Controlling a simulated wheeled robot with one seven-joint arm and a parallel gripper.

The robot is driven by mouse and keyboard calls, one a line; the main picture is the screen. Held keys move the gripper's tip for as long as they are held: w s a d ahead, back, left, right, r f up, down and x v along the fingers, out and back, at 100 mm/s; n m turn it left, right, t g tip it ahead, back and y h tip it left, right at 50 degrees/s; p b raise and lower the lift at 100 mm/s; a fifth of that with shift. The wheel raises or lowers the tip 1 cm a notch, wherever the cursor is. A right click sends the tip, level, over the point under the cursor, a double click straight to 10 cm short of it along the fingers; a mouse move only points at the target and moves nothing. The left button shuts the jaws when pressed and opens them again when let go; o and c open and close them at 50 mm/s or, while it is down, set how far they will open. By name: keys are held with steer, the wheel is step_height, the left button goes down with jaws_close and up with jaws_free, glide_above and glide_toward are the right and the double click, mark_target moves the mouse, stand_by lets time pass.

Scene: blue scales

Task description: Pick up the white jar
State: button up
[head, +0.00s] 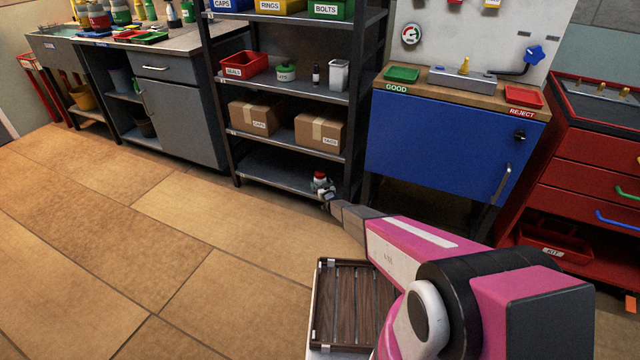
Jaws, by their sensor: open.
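A small white jar with a red top (320,175) shows at the right front of the bottom shelf of the dark rack. Its lower part is hidden by my gripper (325,195), which is at the far end of my pink arm. My gripper is open and right at the jar in the picture. I cannot tell whether the jar is between the fingers or just behind them, or whether they touch.
The dark rack (230,150) holds cardboard boxes (254,117), a red SEALS bin (244,65), a white-and-green tub (285,74) and a white container (339,76). A rack post stands right of the jar. A blue cabinet (430,150) is further right. Floor at left is clear.

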steer(key=shift+w+a, duration=0.25)
steer(key=shift+w, duration=0.3)
steer(key=c, duration=1)
steer(key=shift+s, duration=0.1)
steer(key=shift+r, duration=0.1)
